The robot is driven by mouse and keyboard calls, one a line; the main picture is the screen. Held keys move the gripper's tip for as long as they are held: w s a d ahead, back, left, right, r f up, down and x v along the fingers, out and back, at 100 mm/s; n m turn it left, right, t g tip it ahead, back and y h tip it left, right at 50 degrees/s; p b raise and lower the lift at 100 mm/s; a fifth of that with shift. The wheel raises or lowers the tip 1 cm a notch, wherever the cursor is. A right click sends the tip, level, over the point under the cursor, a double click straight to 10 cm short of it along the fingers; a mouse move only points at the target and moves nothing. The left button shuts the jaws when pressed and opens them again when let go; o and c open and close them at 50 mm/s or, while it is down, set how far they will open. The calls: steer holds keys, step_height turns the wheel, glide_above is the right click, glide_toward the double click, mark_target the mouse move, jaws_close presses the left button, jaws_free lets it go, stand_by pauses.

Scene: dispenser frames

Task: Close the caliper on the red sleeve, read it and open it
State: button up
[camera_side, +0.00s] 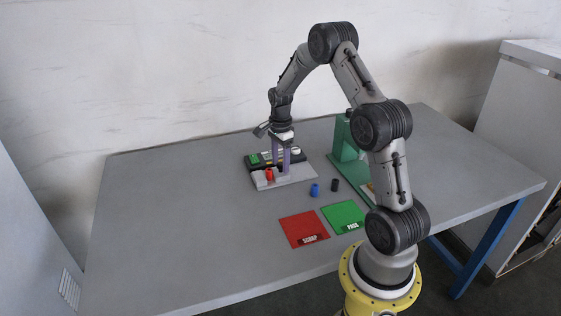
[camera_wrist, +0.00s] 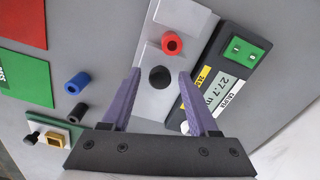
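The caliper (camera_wrist: 152,99) is a light grey bed with a dark readout box (camera_wrist: 212,72) alongside; it also stands mid-table in the side view (camera_side: 290,181). Its display (camera_wrist: 217,88) reads about 27.7, the unit partly unclear. The red sleeve (camera_wrist: 172,43) stands upright on the bed, beyond my fingertips; it shows in the side view too (camera_side: 269,175). A black round knob (camera_wrist: 160,77) rises from the bed between my purple fingers. My gripper (camera_wrist: 159,73) is open around the knob, with a gap on each side. In the side view my gripper (camera_side: 281,174) is low over the bed.
A green button (camera_wrist: 244,50) sits on the readout box. Blue (camera_side: 315,190) and black (camera_side: 335,184) sleeves stand on the table. Red SCRAP (camera_side: 300,226) and green PASS (camera_side: 343,215) mats lie in front. A green fixture (camera_side: 346,150) stands right. The table's left is clear.

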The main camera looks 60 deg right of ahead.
jaws_close()
stand_by(1.2)
